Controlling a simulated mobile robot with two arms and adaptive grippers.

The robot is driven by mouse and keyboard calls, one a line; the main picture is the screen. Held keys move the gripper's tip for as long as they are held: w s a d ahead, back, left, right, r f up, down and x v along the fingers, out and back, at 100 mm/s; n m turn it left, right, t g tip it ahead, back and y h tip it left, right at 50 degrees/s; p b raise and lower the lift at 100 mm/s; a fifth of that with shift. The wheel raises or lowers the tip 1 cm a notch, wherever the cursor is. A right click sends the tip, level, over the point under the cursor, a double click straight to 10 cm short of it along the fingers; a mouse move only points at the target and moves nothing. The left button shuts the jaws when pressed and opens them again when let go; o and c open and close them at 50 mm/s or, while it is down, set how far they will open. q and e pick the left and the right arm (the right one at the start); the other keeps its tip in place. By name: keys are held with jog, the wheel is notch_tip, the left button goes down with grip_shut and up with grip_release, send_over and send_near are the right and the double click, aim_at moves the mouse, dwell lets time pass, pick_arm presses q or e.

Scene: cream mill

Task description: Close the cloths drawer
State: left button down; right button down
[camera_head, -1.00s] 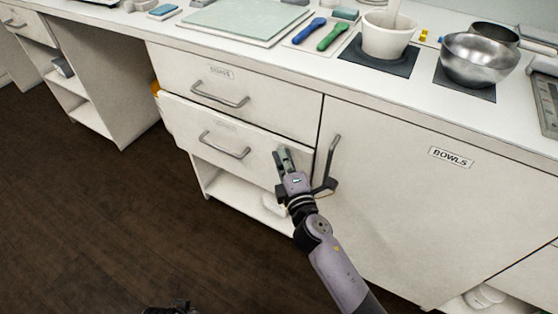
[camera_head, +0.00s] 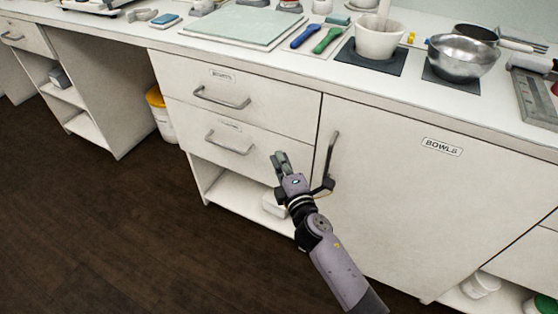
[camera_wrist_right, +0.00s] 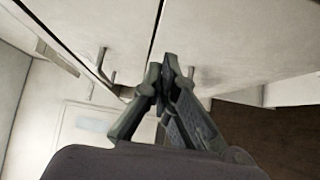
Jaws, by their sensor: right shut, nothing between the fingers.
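The lower drawer (camera_head: 258,147), under another drawer, has a bar handle and a small label that is too small to read; I take it as the cloths drawer. Its front looks flush, or nearly flush, with the upper drawer (camera_head: 275,103). My right gripper (camera_head: 279,156) is shut and empty, with its fingertips at the right part of the lower drawer's front. I cannot tell whether they touch it. The shut fingers (camera_wrist_right: 170,68) also show in the right wrist view, close to a white cabinet front. My left gripper is out of view.
The door marked BOWLS (camera_head: 410,190), with an upright handle (camera_head: 329,160), is closed right of the drawers. An open shelf (camera_head: 238,193) lies below them. The counter above holds a mortar (camera_head: 379,40) and a metal bowl (camera_head: 462,57). The floor at left is clear.

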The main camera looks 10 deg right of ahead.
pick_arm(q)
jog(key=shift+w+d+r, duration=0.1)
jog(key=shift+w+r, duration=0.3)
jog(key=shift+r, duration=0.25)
pick_arm(e)
jog(key=s+d, duration=0.1)
jog(key=s, duration=0.8)
jog(key=shift+s+d, duration=0.35)
